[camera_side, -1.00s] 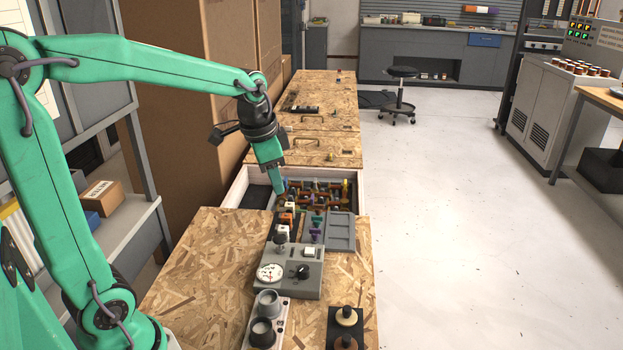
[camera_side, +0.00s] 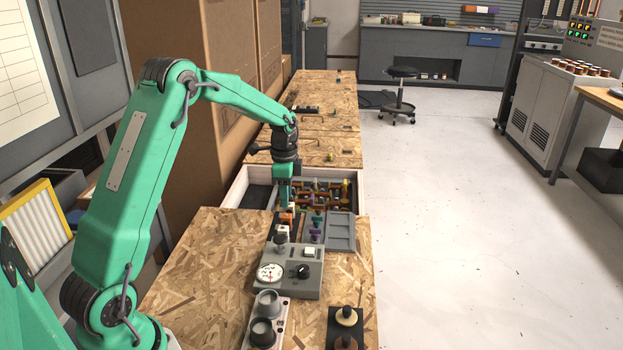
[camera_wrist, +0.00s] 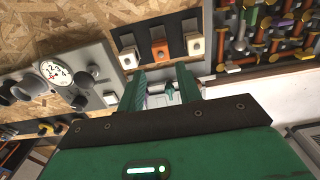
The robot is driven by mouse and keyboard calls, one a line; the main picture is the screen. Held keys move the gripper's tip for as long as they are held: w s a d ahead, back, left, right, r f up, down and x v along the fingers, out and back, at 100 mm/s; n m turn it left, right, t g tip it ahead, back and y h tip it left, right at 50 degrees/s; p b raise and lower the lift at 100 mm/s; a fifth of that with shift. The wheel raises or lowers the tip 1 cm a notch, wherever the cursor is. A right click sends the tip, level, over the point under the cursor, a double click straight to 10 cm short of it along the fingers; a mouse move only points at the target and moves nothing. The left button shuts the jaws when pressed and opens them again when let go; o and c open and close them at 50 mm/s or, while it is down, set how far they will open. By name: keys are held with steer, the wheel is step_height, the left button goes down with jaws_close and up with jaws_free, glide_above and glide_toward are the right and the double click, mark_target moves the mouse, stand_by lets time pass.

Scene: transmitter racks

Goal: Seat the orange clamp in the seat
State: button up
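An orange block with a dark hole in its top, the only piece I can match to the orange clamp (camera_wrist: 160,50), sits between two white blocks (camera_wrist: 128,58) on a dark strip in the wrist view. In the side view the orange clamp (camera_side: 286,217) shows just below my gripper. My gripper (camera_wrist: 160,82) points down; its two green fingers are apart, with the row of blocks just beyond their tips. Small green and pale pieces (camera_wrist: 171,96) show between the fingers, but I cannot tell whether they touch. Which place is the seat is not clear.
A grey box with a dial (camera_side: 273,272) and knob stands in front of the strip. A grey tray (camera_side: 341,232) lies to the right, beside green and purple pieces (camera_side: 316,225). Behind is an open drawer (camera_side: 352,184) of mixed parts. The bench's left side is bare.

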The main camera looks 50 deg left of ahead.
mark_target(286, 216)
steer(key=shift+w+a+f, duration=0.1)
steer(key=shift+a+f, duration=0.05)
steer(key=shift+f, duration=1.4)
steer(key=shift+f, duration=2.6)
jaws_close()
